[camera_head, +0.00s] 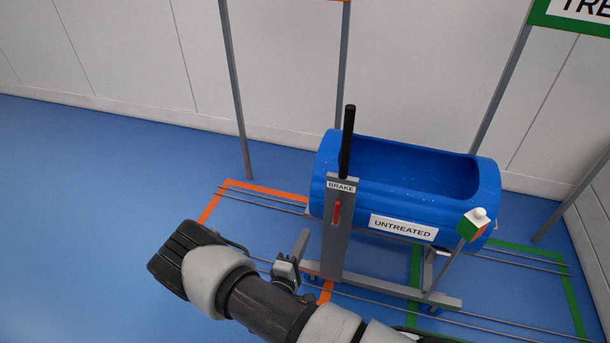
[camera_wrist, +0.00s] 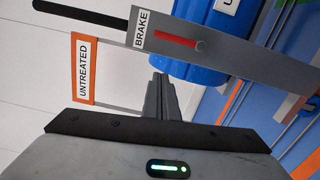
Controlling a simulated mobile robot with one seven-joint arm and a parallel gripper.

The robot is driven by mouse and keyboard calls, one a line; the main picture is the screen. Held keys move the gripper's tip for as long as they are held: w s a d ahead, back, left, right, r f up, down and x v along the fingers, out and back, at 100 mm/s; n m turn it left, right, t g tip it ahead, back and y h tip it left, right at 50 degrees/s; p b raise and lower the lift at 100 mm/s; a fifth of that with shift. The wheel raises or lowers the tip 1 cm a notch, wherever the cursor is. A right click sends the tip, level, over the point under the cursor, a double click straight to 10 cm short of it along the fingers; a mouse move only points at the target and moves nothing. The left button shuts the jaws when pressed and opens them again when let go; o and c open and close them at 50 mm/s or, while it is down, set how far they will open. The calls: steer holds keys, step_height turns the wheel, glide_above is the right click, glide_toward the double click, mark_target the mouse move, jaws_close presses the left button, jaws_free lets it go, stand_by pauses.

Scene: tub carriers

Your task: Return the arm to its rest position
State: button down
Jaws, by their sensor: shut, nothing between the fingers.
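My gripper (camera_wrist: 162,96) shows in the wrist view with its two grey fingers together and nothing between them. Its fingertips point toward the grey brake post (camera_wrist: 235,48), apart from it as far as I can tell. In the head view my arm reaches in from the bottom and bends at the lower left, in front of the carrier. The blue tub (camera_head: 335,165) is labelled UNTREATED and sits on a grey wheeled frame. The brake post (camera_head: 335,250) carries an upright black lever (camera_head: 347,145) and a red piece (camera_head: 337,212).
Rails run under the carrier across an orange floor outline (camera_head: 208,207) and a green one (camera_head: 572,290). Grey sign poles (camera_head: 236,90) stand behind. A small white, green and orange block (camera_head: 472,226) sits at the tub's right end. The blue floor at left is clear.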

steer(key=s+d+r+m+g+h, duration=0.1)
steer(key=d+r+m+g+h, duration=0.4)
steer(key=r, duration=0.5)
steer(key=s+d+r+m+g+h, duration=0.1)
steer(key=d+r+m+g+h, duration=0.1)
steer(key=d+r+m+g, duration=0.55)
steer(key=s+d+r+g+y, duration=0.3)
steer(key=s+d+r, duration=0.25)
steer(key=r, duration=0.35)
steer(key=s+a+r+m+t+y, duration=0.4)
steer(key=s+r+y, duration=0.6)
steer(key=s+r, duration=0.5)
step_height(320, 180, up, 14)
steer(key=n+p, duration=0.1)
steer(key=p, duration=1.2)
steer(key=shift+a+p, duration=0.35)
steer(key=shift+a, duration=0.05)
